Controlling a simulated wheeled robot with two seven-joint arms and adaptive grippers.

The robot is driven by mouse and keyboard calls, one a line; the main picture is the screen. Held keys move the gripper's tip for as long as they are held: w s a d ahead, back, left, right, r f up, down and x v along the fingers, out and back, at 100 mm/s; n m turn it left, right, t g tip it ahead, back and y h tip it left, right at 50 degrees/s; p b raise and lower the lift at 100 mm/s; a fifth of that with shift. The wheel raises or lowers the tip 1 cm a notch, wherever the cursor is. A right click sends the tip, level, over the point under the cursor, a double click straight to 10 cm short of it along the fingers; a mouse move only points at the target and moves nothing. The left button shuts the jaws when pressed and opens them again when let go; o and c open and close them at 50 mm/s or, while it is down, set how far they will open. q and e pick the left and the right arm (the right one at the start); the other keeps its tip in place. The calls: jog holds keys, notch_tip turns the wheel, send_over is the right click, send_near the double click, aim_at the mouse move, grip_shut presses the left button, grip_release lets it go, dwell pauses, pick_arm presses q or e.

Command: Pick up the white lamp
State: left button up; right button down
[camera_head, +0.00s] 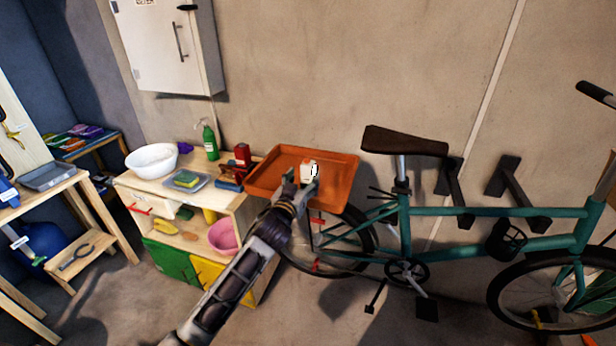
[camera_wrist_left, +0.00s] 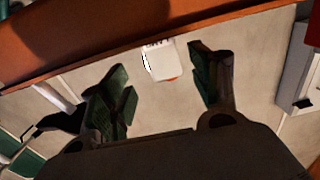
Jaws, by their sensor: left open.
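The white lamp (camera_head: 307,168) is a small white block with a dark-outlined rounded face, at the orange tray (camera_head: 345,163) in the head view. It also shows in the left wrist view (camera_wrist_left: 161,61), between the two fingers and toward their tips. My left gripper (camera_head: 301,183) is open in front of the lamp, its fingers overlapping the lamp's lower part in the head view. Gaps show on both sides of the lamp in the wrist view (camera_wrist_left: 164,84). My right gripper is not in view.
A wooden play kitchen (camera_head: 152,185) with a white bowl (camera_head: 152,160), a green bottle (camera_head: 209,138) and a sponge (camera_head: 186,178) stands left of the tray. A teal bicycle (camera_head: 470,211) stands close on the right. A white cabinet (camera_head: 165,50) hangs on the wall.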

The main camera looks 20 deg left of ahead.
aim_at(306, 173)
pick_arm(q)
jog(key=shift+w, duration=0.65)
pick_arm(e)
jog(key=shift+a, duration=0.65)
pick_arm(q)
jog(key=shift+w+a+f, duration=0.1)
jog(key=shift+w+f, duration=0.05)
jog(key=shift+w, duration=2.2)
jog(key=shift+w+f, duration=0.1)
jog(key=shift+w, duration=0.15)
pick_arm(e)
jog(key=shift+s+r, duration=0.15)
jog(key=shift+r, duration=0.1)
